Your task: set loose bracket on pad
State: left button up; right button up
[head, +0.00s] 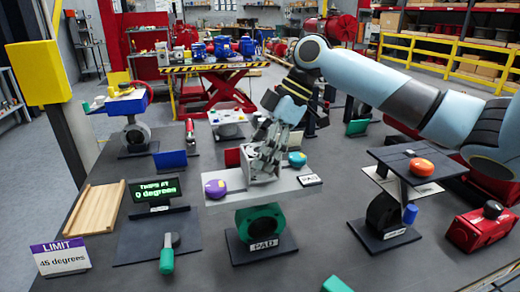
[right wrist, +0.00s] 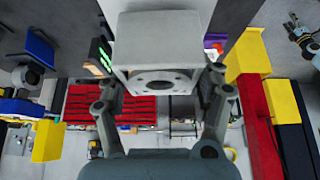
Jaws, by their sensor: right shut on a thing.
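The bracket (head: 262,166) is a light grey block-like piece. In the right wrist view its body (right wrist: 160,45) shows a flange with a large round hole and small holes. My right gripper (head: 267,155) is shut on it, with one finger on each side. The bracket is over the middle of the plate, roughly upright. I cannot tell whether it touches the plate; the fingers hide part of it. My left gripper does not show in the head view.
A purple knob (head: 215,188) and a teal knob (head: 297,159) flank the bracket on the plate. A readout (head: 156,190) shows 0 degrees; a sign (head: 62,257) reads LIMIT 45 degrees. A second stand with an orange knob (head: 421,167) is at right. A green-handled tool (head: 167,258) lies at left.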

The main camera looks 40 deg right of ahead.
jog(key=shift+f+b, duration=0.35)
jog(key=shift+f, duration=0.3)
jog(key=o, duration=1.7)
jog(key=shift+d+r, duration=0.1)
jog(key=v, duration=1.1)
jog(key=shift+s+d+r, duration=0.1)
jog(key=shift+s+r, duration=0.05)
jog(key=shift+r, duration=0.25)
jog(key=shift+s+f, duration=0.1)
